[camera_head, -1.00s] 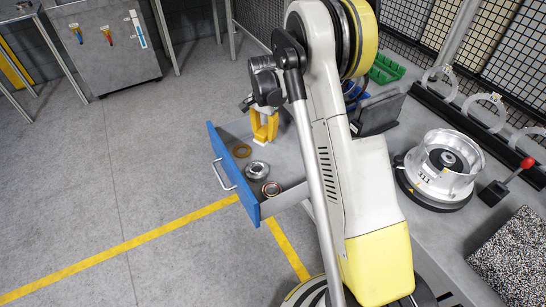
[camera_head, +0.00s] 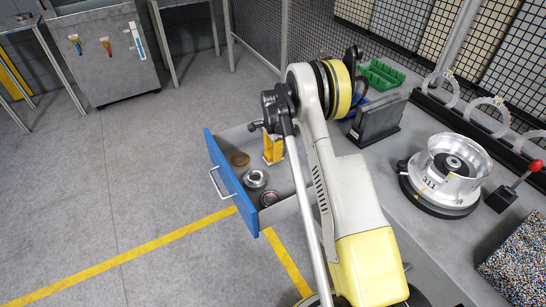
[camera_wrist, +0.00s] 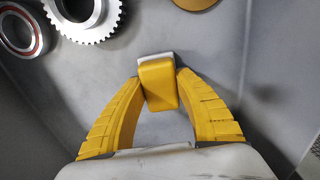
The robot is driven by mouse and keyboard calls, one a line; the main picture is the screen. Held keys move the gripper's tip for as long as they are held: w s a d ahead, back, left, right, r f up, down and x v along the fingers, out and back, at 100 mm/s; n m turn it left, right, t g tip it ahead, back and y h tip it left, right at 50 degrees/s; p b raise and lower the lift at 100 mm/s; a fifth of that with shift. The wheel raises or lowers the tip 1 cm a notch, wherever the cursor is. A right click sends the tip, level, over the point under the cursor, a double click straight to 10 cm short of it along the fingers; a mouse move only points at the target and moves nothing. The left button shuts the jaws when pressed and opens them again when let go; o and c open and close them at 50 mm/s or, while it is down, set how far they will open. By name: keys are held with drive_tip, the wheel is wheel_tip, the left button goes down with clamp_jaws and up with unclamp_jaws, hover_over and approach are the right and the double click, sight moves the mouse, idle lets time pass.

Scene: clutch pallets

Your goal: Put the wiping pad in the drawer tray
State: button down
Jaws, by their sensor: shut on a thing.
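My gripper (camera_wrist: 160,92) has its two yellow fingers closed on the wiping pad (camera_wrist: 159,70), a small yellow block with a pale grey-white layer along one edge. In the wrist view the pad sits between the fingertips over a grey surface. In the head view my gripper (camera_head: 273,157) is inside the outline of the open drawer tray (camera_head: 228,168), near its back right end. The pad cannot be made out there against the yellow fingers. I cannot tell whether the pad touches the drawer floor.
The drawer holds a brass ring (camera_head: 240,159), a toothed metal ring (camera_head: 255,179) and a red-edged bearing (camera_head: 270,197). These lie toward the blue front. On the bench stand a dark upright holder (camera_head: 377,120), green bins (camera_head: 382,74) and a metal drum (camera_head: 452,165).

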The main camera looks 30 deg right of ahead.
drive_tip(key=shift+f, duration=0.2)
drive_tip(key=c, duration=1)
unclamp_jaws()
drive_tip(key=shift+o, duration=0.2)
drive_tip(key=shift+r, duration=0.15)
